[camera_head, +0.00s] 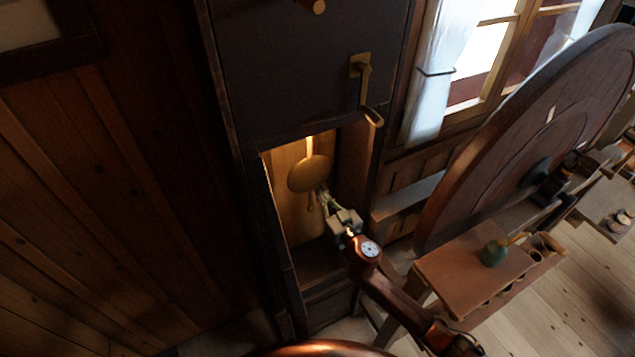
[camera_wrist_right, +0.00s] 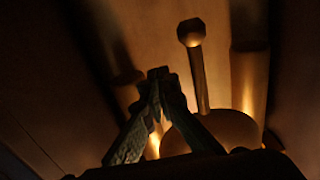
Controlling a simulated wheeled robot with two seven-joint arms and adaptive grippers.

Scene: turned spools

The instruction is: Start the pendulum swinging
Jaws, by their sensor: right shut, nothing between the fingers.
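The pendulum's round brass bob (camera_head: 308,174) hangs in the lit, open lower part of the tall dark clock case (camera_head: 300,75), with a short stem below it. My right gripper (camera_head: 323,196) reaches into this opening from the right, just below and to the right of the bob. Its fingers are shut with nothing between them. In the right wrist view the closed fingertips (camera_wrist_right: 158,75) are beside the stem with its knob, and the bob (camera_wrist_right: 225,128) is partly behind the gripper. I cannot tell whether they touch. My left gripper is not in view.
A crank handle (camera_head: 368,95) sticks out from the case above the opening. To the right stand a large wooden wheel (camera_head: 480,170) and a small bench (camera_head: 465,275) with a green pot (camera_head: 494,253). The case's side walls bound the space around the bob.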

